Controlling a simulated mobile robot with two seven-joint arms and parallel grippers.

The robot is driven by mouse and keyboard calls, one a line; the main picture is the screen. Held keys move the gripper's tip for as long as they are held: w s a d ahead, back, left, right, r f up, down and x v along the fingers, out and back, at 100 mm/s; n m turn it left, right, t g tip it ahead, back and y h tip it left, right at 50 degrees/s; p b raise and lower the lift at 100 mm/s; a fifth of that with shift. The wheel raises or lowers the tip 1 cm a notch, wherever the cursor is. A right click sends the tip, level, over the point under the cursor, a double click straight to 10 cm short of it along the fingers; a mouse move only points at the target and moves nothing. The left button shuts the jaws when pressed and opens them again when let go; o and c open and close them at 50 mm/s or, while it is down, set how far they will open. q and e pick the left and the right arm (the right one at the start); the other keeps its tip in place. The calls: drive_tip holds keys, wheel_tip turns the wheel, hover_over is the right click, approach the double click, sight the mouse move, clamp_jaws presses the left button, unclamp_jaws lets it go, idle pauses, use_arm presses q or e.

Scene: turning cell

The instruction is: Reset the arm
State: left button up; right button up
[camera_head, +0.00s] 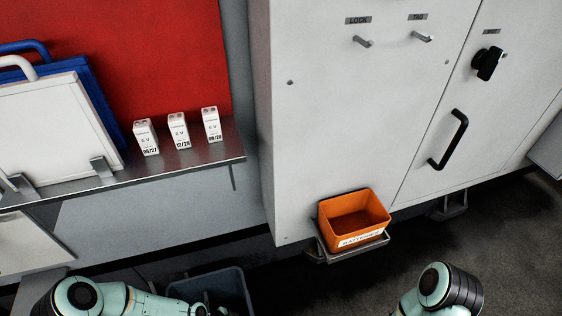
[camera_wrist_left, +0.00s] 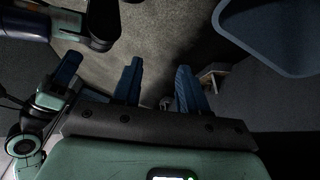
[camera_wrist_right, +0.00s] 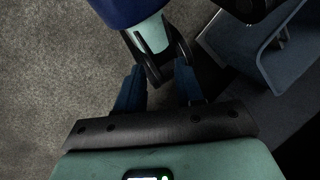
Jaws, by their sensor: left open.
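My left gripper (camera_wrist_left: 159,68) shows in the left wrist view with its two blue fingers apart. It is empty, with dark floor beyond the fingertips. My right gripper (camera_wrist_right: 160,68) shows in the right wrist view, also with its fingers apart and nothing between them that I can see held. A blue and pale green arm part of mine lies just beyond its fingertips. In the head view only parts of both my arms show along the bottom edge; the grippers are out of that picture.
A dark bin (camera_head: 222,286) stands low near my left arm. An orange battery box (camera_head: 354,213) sits on a bracket at the white cabinet (camera_head: 345,120). Three white batteries (camera_head: 179,131) stand on a metal shelf (camera_head: 228,148), beside white and blue panels (camera_head: 55,125).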

use_arm(q)
drive_tip(key=s+a+f+n+y+p, duration=0.1)
drive_tip(key=s+f+n+y, duration=0.2)
drive_tip(key=s+n, duration=1.15)
wheel_tip(320, 180, up, 12)
drive_tip(key=w+n+g+p, duration=0.1)
drive_tip(key=w+p, duration=0.1)
drive_tip(key=p, duration=1.1)
drive_tip(key=shift+w+d, duration=0.2)
drive_tip(key=shift+w, duration=0.05)
use_arm(e)
wheel_tip(320, 180, up, 13)
drive_tip(key=shift+g, duration=0.4)
use_arm(q)
drive_tip(key=shift+s+f+n, duration=0.1)
drive_tip(key=shift+s+n, duration=0.05)
drive_tip(key=shift+n, duration=0.1)
use_arm(e)
drive_tip(key=shift+s, duration=0.15)
